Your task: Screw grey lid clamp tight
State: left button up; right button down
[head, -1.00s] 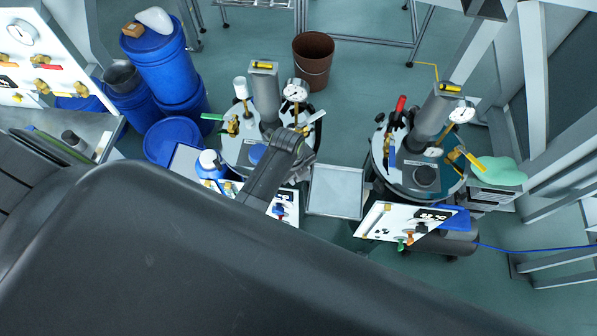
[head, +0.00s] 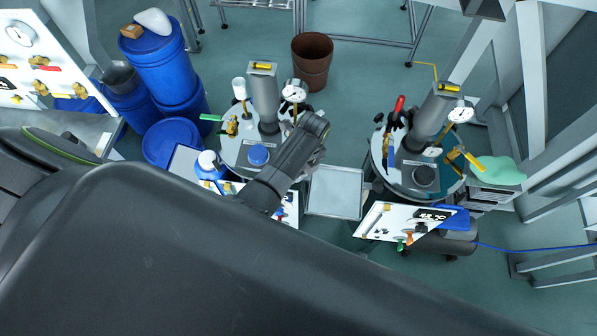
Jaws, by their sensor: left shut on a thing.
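The left vessel's round metal lid (head: 232,153) carries a grey column, a gauge, valves and a blue cap (head: 258,155). Dark clamps sit around its rim. My left gripper (head: 316,124) is at the right side of this lid, its wrist lying over the front right rim. It is shut on what seems to be the grey lid clamp at that rim. Its fingertips and the clamp itself are hidden behind the wrist. My right gripper is not in view.
A second vessel (head: 380,165) with a red-handled valve stands to the right. A flat metal tray (head: 335,192) lies between the vessels. Blue drums (head: 165,65) stand at the left, and a brown bucket (head: 313,60) stands behind. My own dark arm covers the foreground.

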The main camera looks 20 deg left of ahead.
pick_arm(q)
jog(key=shift+w+d+g+y, duration=0.15)
jog(key=shift+g+y, duration=0.35)
jog(key=shift+g, duration=0.8)
jog(key=o, duration=1)
jog(key=shift+c, duration=0.2)
